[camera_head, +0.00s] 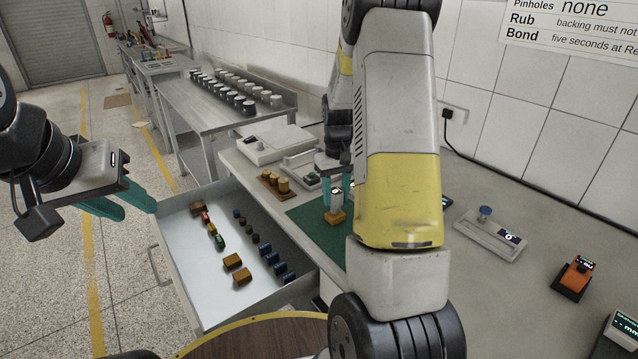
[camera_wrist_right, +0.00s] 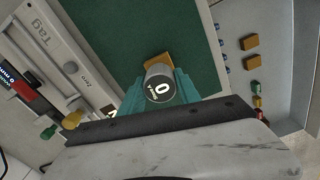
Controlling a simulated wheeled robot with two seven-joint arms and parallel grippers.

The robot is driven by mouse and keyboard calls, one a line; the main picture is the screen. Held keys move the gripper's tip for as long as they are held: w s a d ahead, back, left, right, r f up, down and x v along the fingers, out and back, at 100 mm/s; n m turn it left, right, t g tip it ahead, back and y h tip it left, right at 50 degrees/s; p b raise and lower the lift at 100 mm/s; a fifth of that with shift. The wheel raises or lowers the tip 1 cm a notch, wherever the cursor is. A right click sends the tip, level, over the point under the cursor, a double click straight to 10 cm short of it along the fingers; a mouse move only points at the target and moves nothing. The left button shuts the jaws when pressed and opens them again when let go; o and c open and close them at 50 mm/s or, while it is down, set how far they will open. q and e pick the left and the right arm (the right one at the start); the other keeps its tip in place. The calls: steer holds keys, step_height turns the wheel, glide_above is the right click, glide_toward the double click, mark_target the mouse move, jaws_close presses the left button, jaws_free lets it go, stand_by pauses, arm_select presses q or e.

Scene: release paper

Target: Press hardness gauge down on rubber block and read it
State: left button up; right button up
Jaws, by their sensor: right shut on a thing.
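The hardness gauge is a silver cylinder with a round black face showing 0 (camera_wrist_right: 161,91), gripped between the teal fingers of my right gripper (camera_wrist_right: 160,92). In the head view the gauge (camera_head: 336,201) is upright over the tan rubber block (camera_head: 335,217), which lies on a green mat. The block (camera_wrist_right: 157,61) shows partly behind the gauge in the wrist view. I cannot tell whether the gauge's foot touches it. My right arm hides part of the mat. My left gripper (camera_head: 128,207) is open and empty, left of the drawer.
An open drawer (camera_head: 190,270) holds several small coloured blocks. A grey-white device with a blue knob (camera_head: 490,232) and an orange device (camera_head: 573,277) stand on the bench at right. A wooden holder with brass pieces (camera_head: 273,183) and a white scale-like box (camera_head: 275,143) stand behind the mat.

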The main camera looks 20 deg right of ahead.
steer(key=shift+f, duration=0.5)
stand_by(2.2)
steer(key=shift+r, duration=0.1)
steer(key=o, duration=1.4)
steer(key=shift+c, duration=0.2)
